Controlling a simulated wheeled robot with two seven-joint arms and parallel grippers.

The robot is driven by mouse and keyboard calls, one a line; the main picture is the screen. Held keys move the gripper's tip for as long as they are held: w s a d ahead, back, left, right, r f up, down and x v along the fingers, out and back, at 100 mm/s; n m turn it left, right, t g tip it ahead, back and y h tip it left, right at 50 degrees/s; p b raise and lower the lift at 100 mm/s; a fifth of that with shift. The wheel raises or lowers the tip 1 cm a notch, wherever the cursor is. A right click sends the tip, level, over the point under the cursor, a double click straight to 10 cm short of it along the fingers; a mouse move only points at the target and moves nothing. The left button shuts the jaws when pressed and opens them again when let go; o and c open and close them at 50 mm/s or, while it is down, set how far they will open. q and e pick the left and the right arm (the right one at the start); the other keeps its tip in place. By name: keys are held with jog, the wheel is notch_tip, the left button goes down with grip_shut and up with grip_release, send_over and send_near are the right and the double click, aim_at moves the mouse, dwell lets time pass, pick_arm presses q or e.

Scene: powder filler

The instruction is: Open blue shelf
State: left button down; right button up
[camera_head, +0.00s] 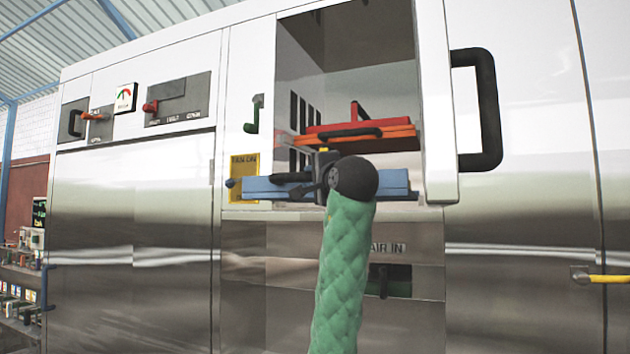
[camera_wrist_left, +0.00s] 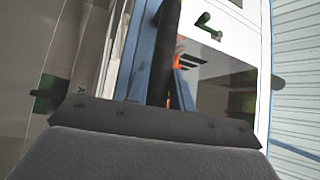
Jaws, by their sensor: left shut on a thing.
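The blue shelf (camera_head: 270,187) is a flat blue slide at the bottom of the open compartment in the white cabinet. Its front edge stands out past the opening, and its right end (camera_head: 395,183) shows beside my gripper. My left gripper (camera_head: 323,175), on a green padded arm, is at the middle of the shelf's front and shut on its dark handle (camera_head: 290,177). The wrist partly hides the shelf and the grip. In the left wrist view the blue shelf (camera_wrist_left: 138,60) runs up beside a dark bar (camera_wrist_left: 165,50). My right gripper is in neither view.
An orange-red shelf (camera_head: 375,135) with a black handle lies just above the blue one. The open white door (camera_head: 432,100) with a large black handle (camera_head: 488,110) stands close on the right. A green lever (camera_head: 252,115) is on the left panel.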

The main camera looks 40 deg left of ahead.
pick_arm(q)
jog(key=c, duration=1.2)
grip_release()
jog(key=shift+w, duration=0.15)
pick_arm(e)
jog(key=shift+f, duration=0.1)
pick_arm(q)
jog(key=shift+d, duration=0.1)
jog(key=b+v, duration=0.2)
jog(key=v, duration=0.5)
jog(key=shift+s+d, duration=0.25)
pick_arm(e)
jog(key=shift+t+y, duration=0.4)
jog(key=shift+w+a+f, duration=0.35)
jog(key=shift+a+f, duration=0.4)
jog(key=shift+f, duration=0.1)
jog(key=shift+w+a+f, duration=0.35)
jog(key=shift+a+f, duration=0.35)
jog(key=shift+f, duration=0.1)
pick_arm(q)
jog(key=shift+f, duration=0.2)
